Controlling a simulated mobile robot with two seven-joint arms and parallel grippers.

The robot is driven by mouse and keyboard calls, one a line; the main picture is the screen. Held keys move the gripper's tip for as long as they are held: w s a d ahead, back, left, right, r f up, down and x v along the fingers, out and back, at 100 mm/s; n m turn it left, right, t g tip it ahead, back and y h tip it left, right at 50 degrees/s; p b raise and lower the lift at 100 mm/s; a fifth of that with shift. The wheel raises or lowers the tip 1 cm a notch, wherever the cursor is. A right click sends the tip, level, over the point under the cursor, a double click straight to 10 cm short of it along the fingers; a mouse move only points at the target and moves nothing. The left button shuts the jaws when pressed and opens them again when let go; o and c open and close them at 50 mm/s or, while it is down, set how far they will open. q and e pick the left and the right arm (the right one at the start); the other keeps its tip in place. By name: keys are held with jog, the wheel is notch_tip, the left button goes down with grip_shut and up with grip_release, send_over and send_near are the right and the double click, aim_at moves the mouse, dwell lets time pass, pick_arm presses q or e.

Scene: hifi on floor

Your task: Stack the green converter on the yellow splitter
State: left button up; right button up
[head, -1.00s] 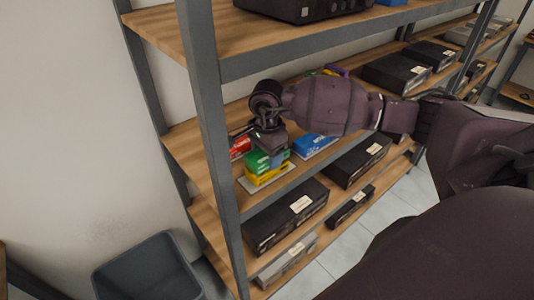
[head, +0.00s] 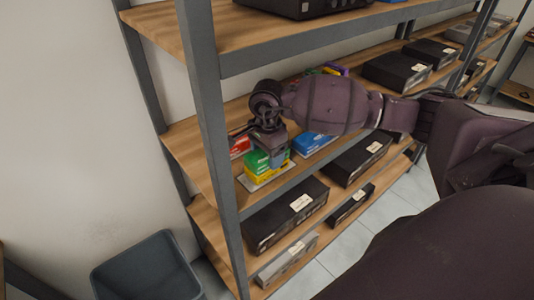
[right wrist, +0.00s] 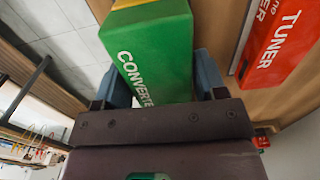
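The green converter (head: 257,161) is a small box above the yellow splitter (head: 266,176) on the middle shelf. The two look in contact, though the gripper partly covers the join. The splitter lies on a white pad (head: 250,186) near the shelf's front edge. My right gripper (head: 266,151) reaches down from above. In the right wrist view its two blue-grey fingers (right wrist: 162,82) stand against both sides of the converter (right wrist: 152,52) and look shut on it. A yellow edge of the splitter (right wrist: 124,3) shows beyond the converter. My left gripper is not in view.
A red tuner box (head: 240,147) lies left of the stack; it also shows in the right wrist view (right wrist: 279,38). A blue box (head: 312,143) lies to the right. A grey upright (head: 207,110) stands close on the left. The shelf above limits height.

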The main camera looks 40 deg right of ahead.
jog(key=o, duration=0.4)
jog(key=shift+r, duration=3.75)
